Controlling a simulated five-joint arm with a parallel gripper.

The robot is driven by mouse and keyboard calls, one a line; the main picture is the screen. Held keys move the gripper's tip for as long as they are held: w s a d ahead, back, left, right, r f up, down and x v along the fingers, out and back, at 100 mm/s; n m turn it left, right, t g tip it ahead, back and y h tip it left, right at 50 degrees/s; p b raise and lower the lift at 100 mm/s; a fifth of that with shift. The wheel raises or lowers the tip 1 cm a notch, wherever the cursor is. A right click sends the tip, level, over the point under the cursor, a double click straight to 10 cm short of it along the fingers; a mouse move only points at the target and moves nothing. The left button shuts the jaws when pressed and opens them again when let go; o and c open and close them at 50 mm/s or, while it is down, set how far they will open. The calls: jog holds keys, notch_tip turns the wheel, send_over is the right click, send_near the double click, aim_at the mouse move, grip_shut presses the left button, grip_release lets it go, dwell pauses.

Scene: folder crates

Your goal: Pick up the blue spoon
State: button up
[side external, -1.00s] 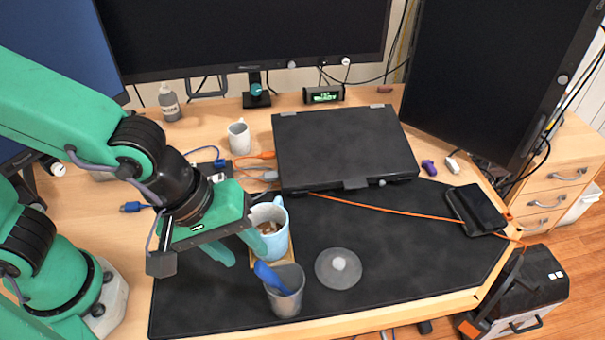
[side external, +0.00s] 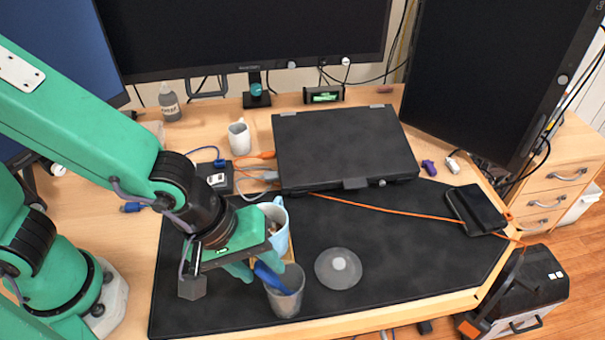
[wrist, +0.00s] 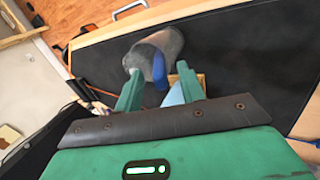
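The blue spoon (side external: 272,278) leans in a grey translucent cup (side external: 287,301) near the front of the black desk mat, its upper end sticking out past the rim to the left. In the wrist view the spoon (wrist: 159,70) shows just beyond and between my two green fingertips, with the cup (wrist: 150,52) behind it. My gripper (side external: 257,268) is open, right beside the spoon's upper end. I cannot tell whether a finger touches it. The gripper also shows in the wrist view (wrist: 158,84), with nothing clamped between its fingers.
A light blue mug (side external: 281,222) stands on a small wooden coaster just behind the cup, partly hidden by my gripper. A grey round lid (side external: 338,268) lies to the cup's right.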

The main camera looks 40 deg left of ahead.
jog(key=shift+w+d+f, duration=0.1)
jog(key=shift+f, duration=0.25)
dwell(0.3)
grip_shut()
